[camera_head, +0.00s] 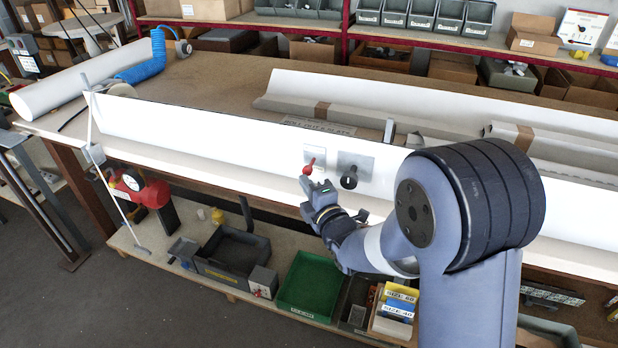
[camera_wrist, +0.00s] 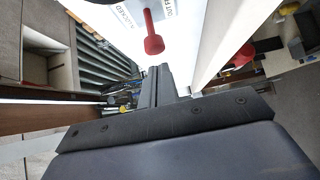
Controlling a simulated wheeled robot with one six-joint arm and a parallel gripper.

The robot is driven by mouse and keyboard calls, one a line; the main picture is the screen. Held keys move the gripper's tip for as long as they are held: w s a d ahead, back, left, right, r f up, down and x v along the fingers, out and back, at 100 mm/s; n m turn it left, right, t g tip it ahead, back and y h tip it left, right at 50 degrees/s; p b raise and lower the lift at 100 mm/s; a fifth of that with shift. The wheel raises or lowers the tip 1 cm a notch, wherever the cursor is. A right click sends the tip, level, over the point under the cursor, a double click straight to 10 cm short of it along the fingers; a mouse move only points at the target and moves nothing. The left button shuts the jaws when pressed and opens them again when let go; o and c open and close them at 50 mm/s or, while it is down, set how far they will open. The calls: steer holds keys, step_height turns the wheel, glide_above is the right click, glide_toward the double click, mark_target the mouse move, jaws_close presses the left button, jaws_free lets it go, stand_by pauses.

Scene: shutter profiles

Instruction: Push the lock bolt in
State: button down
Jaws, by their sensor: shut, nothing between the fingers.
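A red bolt with a round knob (camera_head: 308,168) sits on a small white plate (camera_head: 319,155) on the long white profile (camera_head: 240,140). In the wrist view the red bolt (camera_wrist: 152,30) points towards my gripper, in front of a plate with lettering (camera_wrist: 130,12). A black knob (camera_head: 349,181) on a grey plate stands just to its right in the head view. My gripper (camera_head: 306,183) is shut and empty, with its tips just below and in front of the red knob. In the wrist view the shut fingers (camera_wrist: 158,75) end close under the knob; contact cannot be told.
A green bin (camera_head: 311,284), a dark bin (camera_head: 232,257) and small boxes (camera_head: 397,303) stand on the lower shelf beneath. A red device with a dial (camera_head: 145,192) hangs at the left bench end. Another profile (camera_head: 400,110) lies behind on the bench.

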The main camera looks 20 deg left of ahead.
mark_target(309, 174)
steer(key=shift+w, duration=0.65)
steer(key=shift+w+d+f+b, duration=0.1)
steer(key=shift+w+f+b, duration=0.1)
steer(key=shift+w+b, duration=0.75)
steer(key=shift+w+d+r, duration=0.1)
steer(key=shift+w+r, duration=0.2)
steer(key=shift+w, duration=0.15)
steer(key=shift+b, duration=0.3)
